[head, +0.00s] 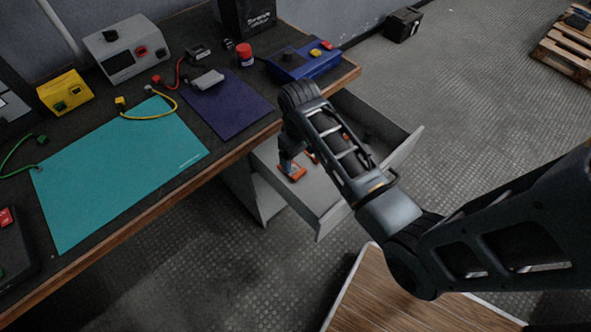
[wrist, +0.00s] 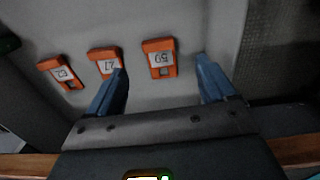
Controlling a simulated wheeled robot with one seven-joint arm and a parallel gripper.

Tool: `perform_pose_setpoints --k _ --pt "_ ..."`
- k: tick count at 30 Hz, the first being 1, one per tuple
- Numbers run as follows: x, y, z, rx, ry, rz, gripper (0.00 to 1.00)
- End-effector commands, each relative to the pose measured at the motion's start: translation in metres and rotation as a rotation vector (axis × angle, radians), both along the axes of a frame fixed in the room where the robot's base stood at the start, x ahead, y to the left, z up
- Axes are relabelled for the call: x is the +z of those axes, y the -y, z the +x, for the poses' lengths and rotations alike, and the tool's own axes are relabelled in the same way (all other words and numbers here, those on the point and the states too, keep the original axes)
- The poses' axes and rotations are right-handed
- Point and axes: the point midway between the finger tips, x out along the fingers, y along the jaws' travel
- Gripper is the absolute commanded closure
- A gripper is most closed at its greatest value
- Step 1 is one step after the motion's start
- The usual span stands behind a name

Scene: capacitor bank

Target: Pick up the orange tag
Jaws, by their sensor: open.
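Three orange tags with white number labels lie in a row on the grey drawer floor in the wrist view: one at the left (wrist: 60,73), one in the middle (wrist: 104,62) and one marked 59 (wrist: 160,58) at the right. My gripper (wrist: 162,65) is open and empty, pointing down into the drawer. The right tag is between the lines of its two blue fingers, near the fingertips. The left fingertip overlaps the middle tag's lower edge in the picture. In the head view, orange tags (head: 292,173) show in the drawer, partly hidden by my arm.
The open grey drawer (head: 331,221) has raised walls around the tags. The workbench's wooden edge (head: 150,205) runs beside it. On the bench are a teal mat (head: 120,170), a purple mat (head: 228,107) and a blue box (head: 304,62). A wooden-topped surface (head: 400,295) stands below.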

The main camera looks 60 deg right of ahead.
Motion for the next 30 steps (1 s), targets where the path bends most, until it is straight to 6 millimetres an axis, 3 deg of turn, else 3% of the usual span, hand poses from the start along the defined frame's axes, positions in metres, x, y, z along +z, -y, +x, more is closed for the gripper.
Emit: perform_pose_setpoints --k 11,19,30 --pt "-0.034 0.001 0.001 -0.001 -0.003 0.003 0.16" --pt "-0.071 0.003 0.004 0.0 -0.003 0.003 0.16" --pt "-0.079 0.003 0.004 0.0 -0.002 0.001 0.18"
